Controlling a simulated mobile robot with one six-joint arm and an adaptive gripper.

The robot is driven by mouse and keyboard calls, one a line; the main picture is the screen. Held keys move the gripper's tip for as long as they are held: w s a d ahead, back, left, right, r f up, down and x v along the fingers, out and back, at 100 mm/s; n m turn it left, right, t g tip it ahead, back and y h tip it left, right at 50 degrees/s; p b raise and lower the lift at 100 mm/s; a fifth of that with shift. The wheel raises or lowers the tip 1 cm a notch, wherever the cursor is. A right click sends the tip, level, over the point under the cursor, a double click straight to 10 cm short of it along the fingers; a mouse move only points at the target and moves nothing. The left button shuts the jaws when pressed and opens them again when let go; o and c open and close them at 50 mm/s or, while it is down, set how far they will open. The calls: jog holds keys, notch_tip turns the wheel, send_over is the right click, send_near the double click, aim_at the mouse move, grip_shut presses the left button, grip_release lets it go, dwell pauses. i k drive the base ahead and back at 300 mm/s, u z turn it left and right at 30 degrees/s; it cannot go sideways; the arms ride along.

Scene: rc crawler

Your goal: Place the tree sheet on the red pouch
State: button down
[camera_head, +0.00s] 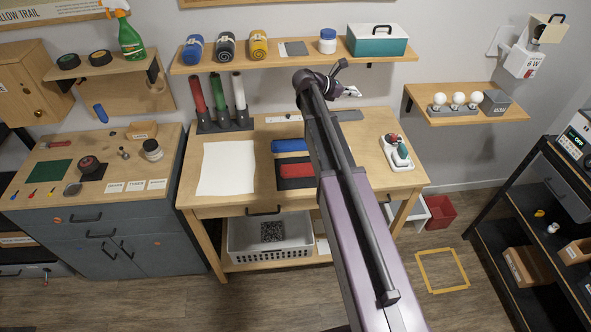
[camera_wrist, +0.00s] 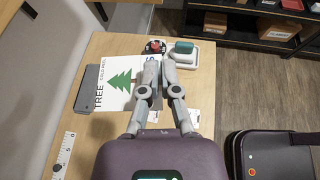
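The tree sheet (camera_wrist: 118,82) is white with a green tree and the word TREE. It lies flat in the wrist view, apparently on the table's right part; the arm hides it in the head view. My gripper (camera_wrist: 161,62) is over the sheet's right edge, its two fingers close together. I cannot tell whether they touch or grip the sheet. In the head view my gripper (camera_head: 350,91) is above the table's back edge. The red pouch (camera_head: 296,171) lies on a dark mat at the table's middle, partly beside my arm, below a blue pouch (camera_head: 289,145).
A white tray with red and green objects (camera_head: 398,152) sits at the table's right. A grey flat block (camera_wrist: 90,88) lies beside the sheet. A white sheet (camera_head: 228,168) covers the table's left part. Colored tubes (camera_head: 218,92) stand at the back left. A shelf (camera_head: 290,60) hangs behind.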

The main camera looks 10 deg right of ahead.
aim_at(304, 167)
jog(key=u, duration=2.55)
jog(key=i, duration=1.8)
